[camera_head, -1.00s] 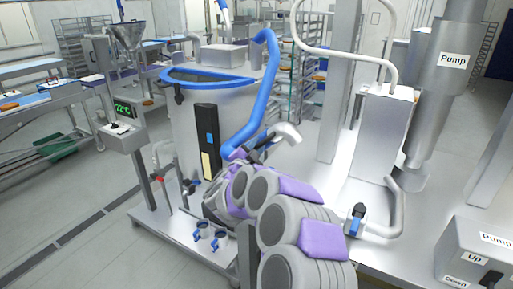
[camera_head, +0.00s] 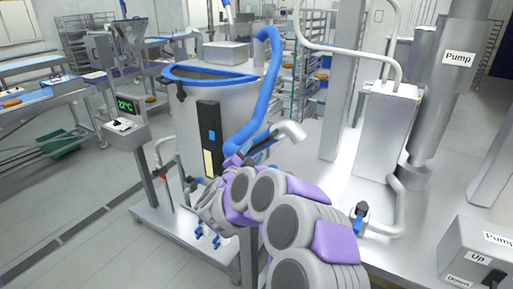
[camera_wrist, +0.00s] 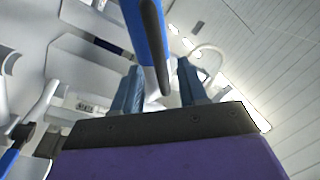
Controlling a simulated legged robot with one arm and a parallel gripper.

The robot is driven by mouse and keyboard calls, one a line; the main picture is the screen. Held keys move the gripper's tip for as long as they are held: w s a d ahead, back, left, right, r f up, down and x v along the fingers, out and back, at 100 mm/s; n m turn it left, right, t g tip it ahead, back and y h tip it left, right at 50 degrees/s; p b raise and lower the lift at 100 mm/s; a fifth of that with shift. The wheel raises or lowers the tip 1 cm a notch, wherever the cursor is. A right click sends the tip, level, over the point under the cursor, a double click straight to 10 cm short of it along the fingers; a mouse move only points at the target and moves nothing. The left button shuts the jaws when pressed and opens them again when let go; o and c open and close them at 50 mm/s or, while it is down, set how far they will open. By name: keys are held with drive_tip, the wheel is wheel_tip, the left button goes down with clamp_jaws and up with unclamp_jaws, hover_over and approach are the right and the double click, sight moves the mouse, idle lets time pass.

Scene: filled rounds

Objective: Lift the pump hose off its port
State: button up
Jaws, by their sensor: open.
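The blue pump hose (camera_head: 266,85) arches from the top of the steel tank and hangs down the tank's right side. Its lower end is close to my gripper (camera_head: 258,150). A bent grey metal pipe end (camera_head: 291,131) shows just to the right of the gripper. In the wrist view my gripper (camera_wrist: 160,88) is open, with its two blue-grey fingers apart. A blue bar with a dark edge (camera_wrist: 146,35), which looks like part of the hose or its handle, is in view between the fingers. I cannot tell whether they touch it. The port is hidden behind my arm.
A pump column (camera_head: 445,90) and a pipe-fed steel box (camera_head: 385,125) stand at right. A control box (camera_head: 480,255) is at front right.

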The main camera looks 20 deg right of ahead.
drive_tip(key=v, duration=1.2)
drive_tip(key=shift+a+f, duration=0.15)
drive_tip(key=shift+a, duration=0.15)
drive_tip(key=shift+s, duration=0.1)
